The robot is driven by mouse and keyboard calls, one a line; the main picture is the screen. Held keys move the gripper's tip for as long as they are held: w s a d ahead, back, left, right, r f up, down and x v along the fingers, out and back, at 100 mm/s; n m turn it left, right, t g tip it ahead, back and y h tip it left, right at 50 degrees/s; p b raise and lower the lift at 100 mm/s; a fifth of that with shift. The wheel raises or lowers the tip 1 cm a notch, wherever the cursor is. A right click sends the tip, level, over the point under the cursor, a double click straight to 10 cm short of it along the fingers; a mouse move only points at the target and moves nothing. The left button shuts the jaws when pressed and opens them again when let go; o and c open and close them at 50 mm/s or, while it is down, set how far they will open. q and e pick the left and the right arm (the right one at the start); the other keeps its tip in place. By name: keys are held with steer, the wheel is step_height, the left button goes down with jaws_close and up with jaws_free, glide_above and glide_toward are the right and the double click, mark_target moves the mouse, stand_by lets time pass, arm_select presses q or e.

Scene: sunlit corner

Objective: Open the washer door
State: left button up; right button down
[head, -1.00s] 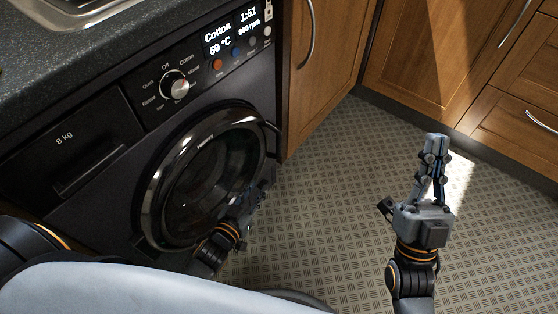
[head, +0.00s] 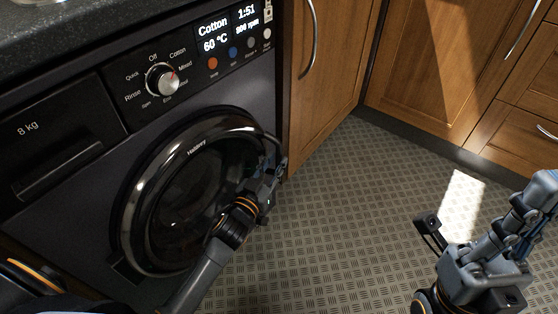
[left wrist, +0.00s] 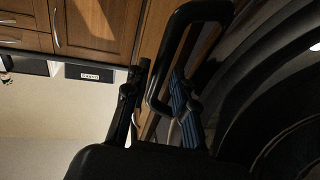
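The dark washer's round door (head: 190,185) is closed, with a glossy rim around dark glass. Its black loop handle (head: 275,142) stands out at the door's right edge. It looms large in the left wrist view (left wrist: 160,55). My left gripper (head: 279,170) is at the handle's lower part. In the left wrist view its fingers (left wrist: 158,75) are apart, with the handle's outer bar between them; I cannot tell whether they touch it. My right gripper (head: 535,195) is raised over the floor at the right, holding nothing visible; its finger gap is not clear.
Wooden cabinets (head: 325,85) with metal handles stand right of the washer and along the back right. The patterned metal floor (head: 350,220) is clear in front of them. A dark countertop (head: 80,30) runs above the washer.

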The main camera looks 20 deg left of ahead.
arm_select(q)
steer(key=shift+w+d+b, duration=0.15)
steer(key=shift+w, duration=0.55)
steer(key=shift+w+d+b, duration=0.1)
steer(key=shift+w+b, duration=0.05)
steer(key=shift+w, duration=0.55)
steer(key=shift+c, duration=0.3)
jaws_close()
